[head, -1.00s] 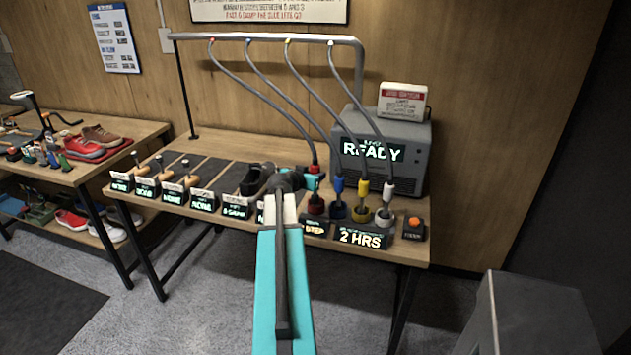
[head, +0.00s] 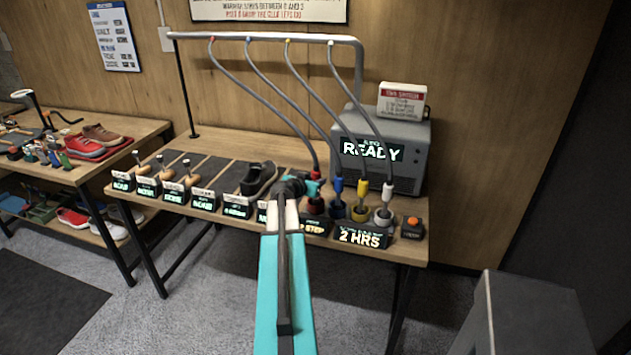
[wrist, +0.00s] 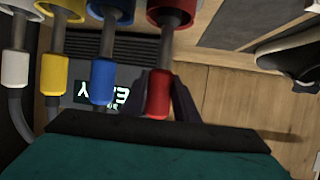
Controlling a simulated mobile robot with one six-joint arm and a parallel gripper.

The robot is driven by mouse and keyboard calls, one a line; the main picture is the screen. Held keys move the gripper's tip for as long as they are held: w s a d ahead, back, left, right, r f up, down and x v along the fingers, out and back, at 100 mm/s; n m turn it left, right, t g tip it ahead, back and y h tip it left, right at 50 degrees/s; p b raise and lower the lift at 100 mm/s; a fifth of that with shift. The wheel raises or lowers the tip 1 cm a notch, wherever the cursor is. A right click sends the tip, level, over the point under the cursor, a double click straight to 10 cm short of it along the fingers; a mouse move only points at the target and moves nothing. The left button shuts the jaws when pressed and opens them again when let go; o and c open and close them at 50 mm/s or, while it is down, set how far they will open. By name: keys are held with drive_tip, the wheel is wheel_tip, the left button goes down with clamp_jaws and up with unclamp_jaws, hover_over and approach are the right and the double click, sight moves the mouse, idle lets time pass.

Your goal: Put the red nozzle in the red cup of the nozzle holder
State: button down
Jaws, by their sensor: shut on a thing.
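The red nozzle (head: 315,176) hangs from its grey hose, tip down, over the bench. My gripper (head: 313,187) is shut on it; in the wrist view a dark finger lies against the red sleeve (wrist: 158,95). The red cup (head: 316,207) of the nozzle holder is directly below the gripper. In the upside-down wrist view, the nozzle's grey stem reaches the mouth of the red cup (wrist: 172,10) and appears to be in it; the depth is hard to tell.
Blue (head: 337,186), yellow (head: 362,190) and white (head: 387,191) nozzles stand in cups to the right, close by. A grey machine (head: 405,160) reading READY is behind. A black shoe (head: 258,178) lies left of the gripper. Hoses hang from an overhead rail (head: 265,36).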

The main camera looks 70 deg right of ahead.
drive_tip(key=shift+f, duration=0.35)
drive_tip(key=c, duration=1.4)
unclamp_jaws()
drive_tip(key=shift+a+r, duration=0.25)
drive_tip(key=shift+a, duration=0.2)
drive_tip(key=shift+b+v, duration=2)
drive_tip(key=shift+v, duration=3.55)
